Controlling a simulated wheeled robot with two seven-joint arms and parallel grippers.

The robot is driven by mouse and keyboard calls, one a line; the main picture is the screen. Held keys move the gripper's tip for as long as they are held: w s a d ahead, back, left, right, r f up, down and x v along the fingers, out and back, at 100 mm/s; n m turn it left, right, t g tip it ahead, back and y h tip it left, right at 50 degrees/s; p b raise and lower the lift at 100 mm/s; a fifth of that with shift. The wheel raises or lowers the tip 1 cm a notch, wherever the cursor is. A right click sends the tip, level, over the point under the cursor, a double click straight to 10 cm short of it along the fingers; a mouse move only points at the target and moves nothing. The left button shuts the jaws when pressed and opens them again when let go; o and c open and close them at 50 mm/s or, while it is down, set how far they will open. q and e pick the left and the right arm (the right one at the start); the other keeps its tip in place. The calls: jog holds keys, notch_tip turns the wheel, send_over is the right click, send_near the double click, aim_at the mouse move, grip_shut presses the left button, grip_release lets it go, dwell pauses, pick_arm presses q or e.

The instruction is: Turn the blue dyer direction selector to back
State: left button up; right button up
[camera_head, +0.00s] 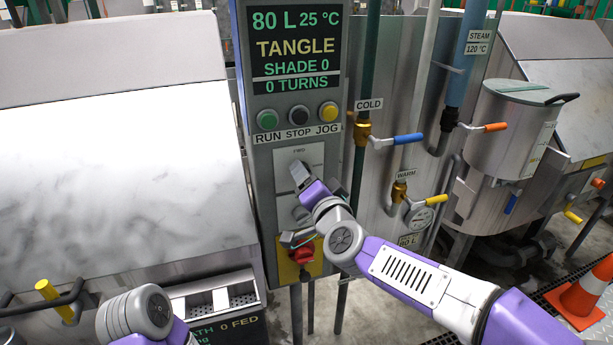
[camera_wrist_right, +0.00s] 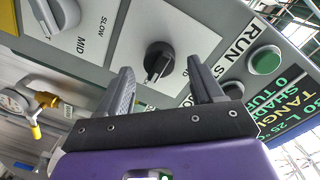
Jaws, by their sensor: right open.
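The dyer's control panel (camera_head: 255,195) stands upright in the middle of the head view. In the right wrist view the direction selector, a black knob (camera_wrist_right: 158,57), sits on a white plate (camera_wrist_right: 118,45). In the head view a FWD label (camera_head: 299,150) shows at the plate's top, and my right gripper hides the knob. My right gripper (camera_head: 300,176) is in front of the plate. In the wrist view the right gripper (camera_wrist_right: 160,78) is open, its fingers on either side of the knob's lower end; I cannot tell whether they touch it. My left gripper is out of view.
Green, black and yellow buttons (camera_head: 298,116) are above the plate. A grey speed knob (camera_wrist_right: 48,17) is beside it in the wrist view. A red knob (camera_head: 303,253) is below. Pipes with a blue-handled valve (camera_head: 407,139) stand to the right.

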jog(key=v, duration=0.5)
jog(key=shift+s+d+r+p, duration=0.1)
jog(key=shift+s+d+p, duration=0.05)
jog(key=shift+s+p, duration=0.25)
jog(key=d+f+n+g+h+p, duration=0.15)
jog(key=f+g, duration=0.25)
jog(key=f, duration=1.3)
jog(key=d+f+n+g+h, duration=0.1)
jog(key=d+f+g, duration=0.25)
jog(key=f, duration=1.25)
jog(key=s+d+f+n+g+y+p, duration=0.1)
jog(key=s+f+g, duration=0.7)
jog(key=s+f, duration=1.3)
jog(key=shift+s+d+n+g+p, duration=0.35)
jog(key=shift+s+d, duration=0.2)
jog(key=shift+s, duration=0.7)
